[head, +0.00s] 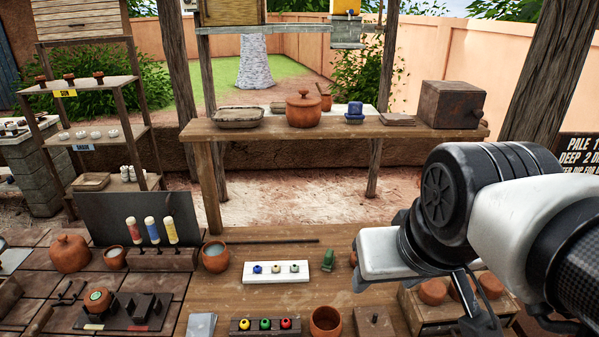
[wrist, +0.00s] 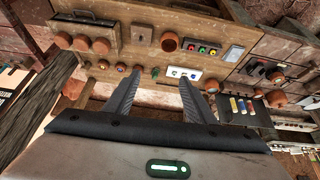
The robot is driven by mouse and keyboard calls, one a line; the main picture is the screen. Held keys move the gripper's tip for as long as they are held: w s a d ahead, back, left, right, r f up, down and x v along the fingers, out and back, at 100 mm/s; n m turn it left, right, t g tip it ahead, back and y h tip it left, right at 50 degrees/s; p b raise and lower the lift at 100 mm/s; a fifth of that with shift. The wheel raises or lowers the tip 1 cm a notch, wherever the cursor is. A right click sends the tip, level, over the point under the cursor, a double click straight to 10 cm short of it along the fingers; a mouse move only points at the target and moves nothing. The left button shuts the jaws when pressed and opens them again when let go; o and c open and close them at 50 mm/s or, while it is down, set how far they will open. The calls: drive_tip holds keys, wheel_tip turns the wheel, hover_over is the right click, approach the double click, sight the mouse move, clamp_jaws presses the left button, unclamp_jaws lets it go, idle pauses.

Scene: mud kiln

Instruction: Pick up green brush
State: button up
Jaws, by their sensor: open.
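A small green object (head: 328,260), which looks like the green brush, stands on the wooden workbench (head: 350,290) just right of a white block in the head view. In the wrist view a small dark item (wrist: 155,72) beside the white block seems to be the same thing, too small to tell clearly. My gripper (wrist: 160,77) is open and empty, its two fingers apart and pointing toward the bench. In the head view my arm covers the right side of the bench, and the fingers cannot be made out clearly.
The white block (head: 277,272) holds coloured knobs. A clay cup (head: 216,256) stands left of it. A dark tray (head: 265,326) with coloured pots and another clay cup (head: 326,321) are at the front. A box with clay discs (head: 433,291) is at the right.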

drive_tip(key=w+f+n+h+b, duration=0.1)
drive_tip(key=w+f+n+b, duration=0.2)
drive_tip(key=w+n+b, duration=0.6)
drive_tip(key=n+g+b, duration=0.2)
drive_tip(key=n+b, duration=0.3)
drive_tip(key=n, duration=1.7)
hover_over(329, 254)
drive_tip(key=s+a, duration=0.2)
drive_tip(key=s, duration=0.4)
wheel_tip(329, 254, down, 22)
drive_tip(key=shift+h, duration=0.4)
drive_tip(key=x, duration=0.4)
drive_tip(key=b+x, duration=0.1)
drive_tip(key=x, duration=0.3)
drive_tip(key=w+b+x, duration=0.1)
drive_tip(key=x, duration=0.3)
drive_tip(key=shift+a+r, duration=0.15)
drive_tip(key=shift+t, duration=0.3)
drive_tip(key=shift+b+x, duration=0.6)
drive_tip(key=shift+x, duration=2.5)
drive_tip(key=shift+a, duration=0.15)
drive_tip(key=shift+c, duration=0.3)
drive_tip(key=c, duration=1.2)
drive_tip(key=shift+r, duration=0.15)
